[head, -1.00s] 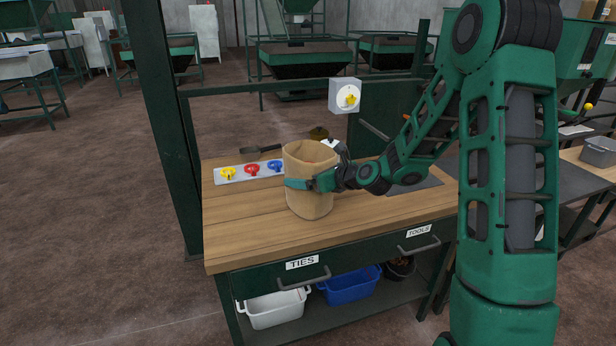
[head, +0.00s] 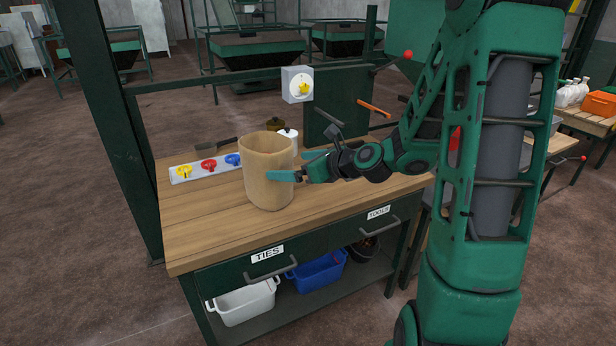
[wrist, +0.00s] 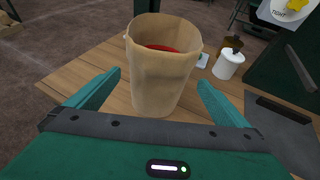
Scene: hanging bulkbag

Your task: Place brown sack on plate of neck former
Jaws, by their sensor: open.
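The brown sack (head: 266,185) stands upright and open-topped on the wooden bench top. In the wrist view the sack (wrist: 163,70) shows something red inside. My gripper (head: 297,166) is open at the sack's right side. One finger overlaps the sack's near side and the other is partly behind it. In the wrist view the two fingers are spread left and right of the sack, with gaps on both sides. A dark flat plate (wrist: 283,122) lies on the bench to the right; I cannot tell whether it is the neck former's plate.
A strip with yellow, red and blue ties (head: 207,166) lies behind the sack at left. A white lidded container (wrist: 229,64) and a brown pot (wrist: 232,45) stand behind it. A dial box (head: 297,85) is on the rail above. The bench's front left is clear.

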